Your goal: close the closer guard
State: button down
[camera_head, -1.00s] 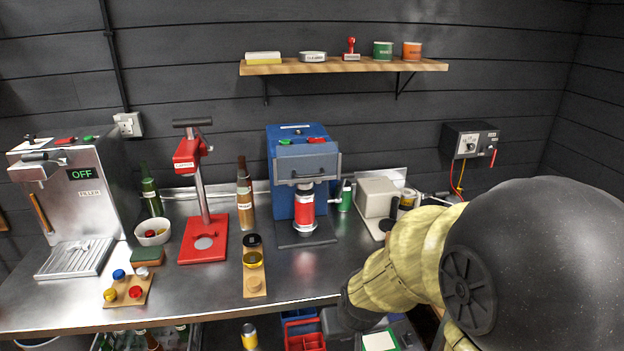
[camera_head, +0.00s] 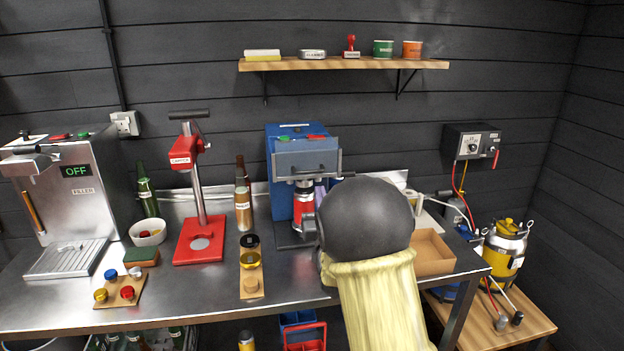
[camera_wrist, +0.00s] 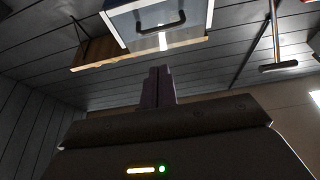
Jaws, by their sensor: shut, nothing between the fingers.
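The closer is the blue machine (camera_head: 284,172) at the back of the steel bench. Its grey guard (camera_head: 306,161) is raised at the front, with a dark handle bar, and a red can (camera_head: 303,204) is exposed below it. In the wrist view the guard (camera_wrist: 185,13) shows at the top with its dark handle, above and beyond my fingers. My gripper (camera_wrist: 158,84) is shut and empty, pointing up toward the guard and apart from it. In the head view my arm hides most of the gripper and the closer's lower right side.
A red capper (camera_head: 198,240) and a brown bottle (camera_head: 243,205) stand left of the closer. A wooden strip with jars (camera_head: 251,284) lies in front. A cardboard tray (camera_head: 436,252) sits right of my arm. A wall shelf (camera_head: 345,64) hangs above.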

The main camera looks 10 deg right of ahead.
aim_at(312, 171)
jog(key=shift+s+a+r+t, duration=0.15)
jog(key=shift+a+r+t, duration=0.1)
jog(key=shift+r+t, duration=0.4)
jog(key=w+p, duration=0.1)
jog(key=w, duration=0.2)
jog(key=w+r+p, duration=0.1)
jog(key=w+p, duration=0.1)
jog(key=w, duration=0.1)
jog(key=w+p, duration=0.1)
jog(key=w, duration=0.2)
jog(key=shift+w+r, duration=0.2)
jog(key=shift+w, duration=0.05)
jog(key=shift+f+p, duration=0.3)
jog(key=shift+f, duration=0.1)
